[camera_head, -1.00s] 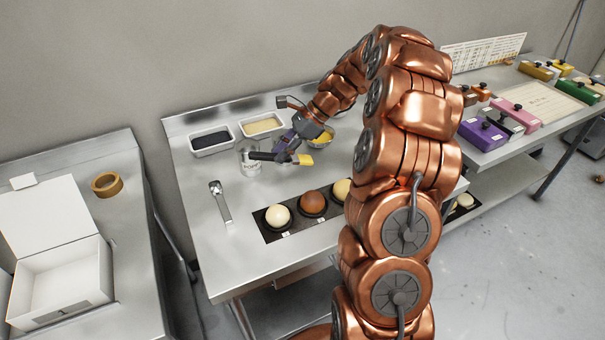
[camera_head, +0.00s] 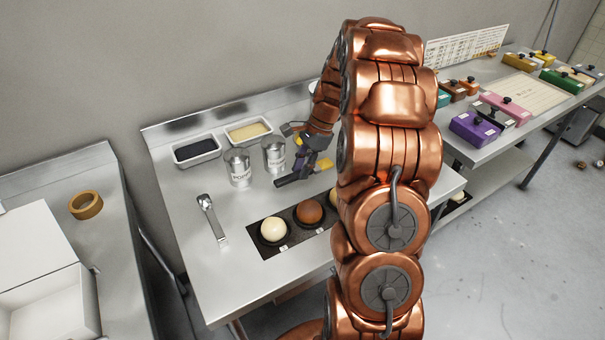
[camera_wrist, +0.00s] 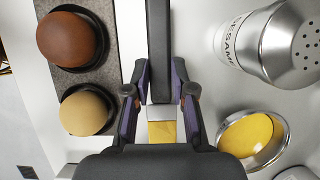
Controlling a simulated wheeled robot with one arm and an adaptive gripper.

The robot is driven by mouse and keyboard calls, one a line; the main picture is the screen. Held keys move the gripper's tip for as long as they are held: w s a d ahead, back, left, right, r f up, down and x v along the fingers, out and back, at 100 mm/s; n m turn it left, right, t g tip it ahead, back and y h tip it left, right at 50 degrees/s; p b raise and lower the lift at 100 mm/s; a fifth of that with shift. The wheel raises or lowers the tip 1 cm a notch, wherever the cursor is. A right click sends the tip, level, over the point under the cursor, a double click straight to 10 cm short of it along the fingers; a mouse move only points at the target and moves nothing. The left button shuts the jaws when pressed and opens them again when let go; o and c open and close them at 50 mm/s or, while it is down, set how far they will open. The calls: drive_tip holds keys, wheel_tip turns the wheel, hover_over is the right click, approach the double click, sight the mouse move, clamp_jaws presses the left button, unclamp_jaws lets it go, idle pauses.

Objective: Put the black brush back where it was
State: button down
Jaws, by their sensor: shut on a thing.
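The black brush, with a black handle (camera_wrist: 158,50), a silver ferrule and yellow bristles (camera_wrist: 161,131), is in my gripper (camera_wrist: 160,78). The purple-sided fingers are shut on the handle from both sides. In the head view my gripper (camera_head: 309,166) holds the brush (camera_head: 290,180) above the steel table, between the shakers and the row of domes. The handle points to the left and the bristles to the right. The table beneath the brush is partly hidden by it and my arm.
A poppy shaker (camera_head: 238,168) and a sesame shaker (camera_head: 274,155) stand to the left. A bowl with yellow contents (camera_wrist: 249,135) shows in the wrist view. Domes lie on a dark tray (camera_head: 289,238). A scoop (camera_head: 211,219) lies left, and two tubs, one being black-filled (camera_head: 196,150), stand behind.

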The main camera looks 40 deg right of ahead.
sight(316, 166)
drive_tip(key=shift+f+p, duration=0.45)
drive_tip(key=shift+f, duration=1.25)
drive_tip(key=shift+f, duration=0.1)
drive_tip(key=c, duration=1)
unclamp_jaws()
drive_tip(key=b+v, duration=0.3)
drive_tip(key=v, duration=0.8)
drive_tip(key=shift+d+b, duration=0.1)
drive_tip(key=shift+b, duration=0.3)
drive_tip(key=shift+d+r, duration=0.1)
drive_tip(key=shift+r, duration=0.5)
